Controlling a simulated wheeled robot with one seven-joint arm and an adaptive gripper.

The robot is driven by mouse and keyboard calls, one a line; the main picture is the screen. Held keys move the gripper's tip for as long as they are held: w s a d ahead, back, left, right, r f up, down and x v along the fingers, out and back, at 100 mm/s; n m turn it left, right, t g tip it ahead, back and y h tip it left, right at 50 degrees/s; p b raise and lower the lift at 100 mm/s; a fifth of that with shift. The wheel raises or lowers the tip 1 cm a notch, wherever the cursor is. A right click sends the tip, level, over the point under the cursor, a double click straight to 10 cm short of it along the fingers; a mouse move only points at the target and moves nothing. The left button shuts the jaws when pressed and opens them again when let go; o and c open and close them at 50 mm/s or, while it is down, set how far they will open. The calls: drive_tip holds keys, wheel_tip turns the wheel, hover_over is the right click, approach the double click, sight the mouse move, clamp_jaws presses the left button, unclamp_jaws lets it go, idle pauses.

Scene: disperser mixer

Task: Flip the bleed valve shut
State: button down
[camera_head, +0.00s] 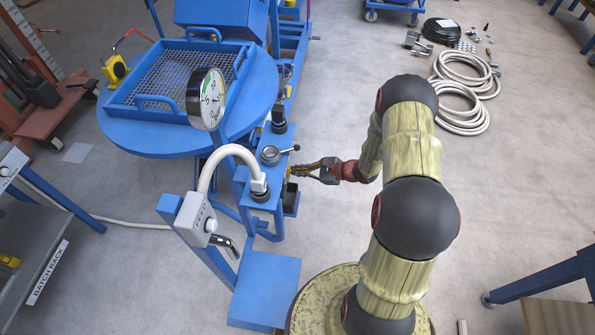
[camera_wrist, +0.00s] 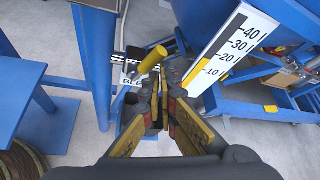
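The bleed valve is a silver fitting with a short yellow handle (camera_wrist: 152,60), beside a blue post in the wrist view. The handle slants up to the right from the fitting, and a partly hidden label (camera_wrist: 131,79) starting "BLE" is below it. My gripper (camera_wrist: 163,80) has its two fingers close together with no object seen between them. Its fingertips are just below and right of the handle; I cannot tell if they touch it. In the head view my gripper (camera_head: 294,170) points left at the blue stand, where a small yellow bit (camera_head: 289,173) shows by the fingertips.
A white scale plate (camera_wrist: 229,50) is right of my gripper. Floor to the right is mostly clear, with coiled hoses (camera_head: 465,85) farther back.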

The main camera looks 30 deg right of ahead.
drive_tip(key=shift+s+a, duration=0.15)
drive_tip(key=shift+s+a+r, duration=0.15)
drive_tip(key=shift+s+r, duration=0.05)
idle(2.7)
idle(0.8)
